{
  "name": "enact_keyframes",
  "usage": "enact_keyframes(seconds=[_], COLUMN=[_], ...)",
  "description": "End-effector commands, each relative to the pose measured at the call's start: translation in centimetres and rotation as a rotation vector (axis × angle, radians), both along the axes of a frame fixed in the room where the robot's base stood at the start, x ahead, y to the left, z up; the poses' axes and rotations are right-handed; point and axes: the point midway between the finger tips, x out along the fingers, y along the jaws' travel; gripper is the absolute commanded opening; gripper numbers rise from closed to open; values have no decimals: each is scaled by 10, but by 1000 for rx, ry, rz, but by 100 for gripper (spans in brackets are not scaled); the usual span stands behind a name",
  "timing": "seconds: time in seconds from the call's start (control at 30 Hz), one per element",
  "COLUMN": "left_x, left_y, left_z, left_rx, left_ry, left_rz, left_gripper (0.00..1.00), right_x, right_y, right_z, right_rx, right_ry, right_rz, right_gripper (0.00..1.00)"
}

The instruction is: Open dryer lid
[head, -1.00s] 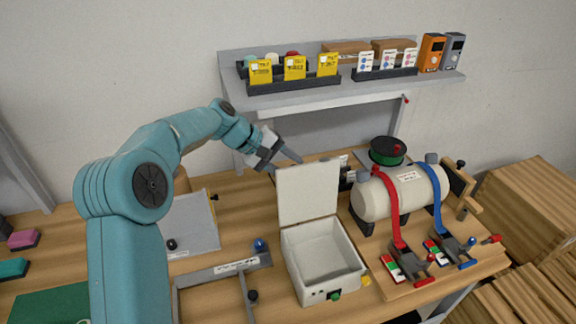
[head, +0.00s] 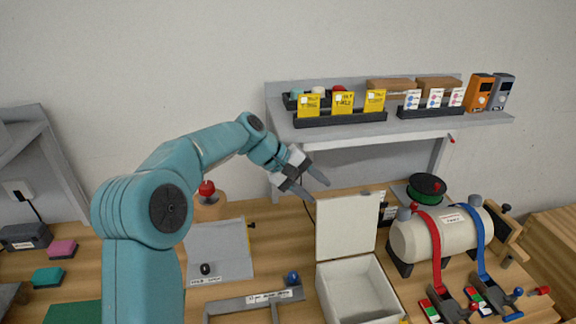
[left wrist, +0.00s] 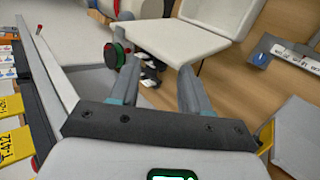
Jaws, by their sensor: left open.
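The dryer is a cream-white box (head: 322,292) with an empty interior on the wooden bench in the head view; its lower front is cut off. Its lid (head: 346,228) stands upright at the back edge, raised open. My left gripper (head: 317,191) is open and empty at the lid's top left corner; whether it touches the lid I cannot tell. The left wrist view shows its two spread fingers (left wrist: 160,72) with nothing between them and white dryer parts (left wrist: 222,14) beyond. My right gripper is not in view.
A cream tank (head: 440,238) with red and blue straps stands right of the dryer. A green spool (head: 427,186) sits behind it. A grey shelf (head: 380,128) with yellow cards is above the back. A grey panel (head: 222,250) lies to the left.

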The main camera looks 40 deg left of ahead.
Motion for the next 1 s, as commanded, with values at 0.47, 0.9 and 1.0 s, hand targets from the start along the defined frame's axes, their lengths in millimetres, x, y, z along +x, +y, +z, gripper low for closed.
enact_keyframes(seconds=[0.47, 0.9, 1.0], left_x=[-17, -32, -35], left_y=[23, 42, 47], left_z=[26, 49, 55], left_rx=[2, 2, 2], left_ry=[0, 1, 0], left_rz=[3, 2, 3], left_gripper=[47, 47, 47], right_x=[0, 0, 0], right_y=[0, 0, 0], right_z=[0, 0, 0], right_rx=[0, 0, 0], right_ry=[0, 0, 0], right_rz=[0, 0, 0], right_gripper=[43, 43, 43])
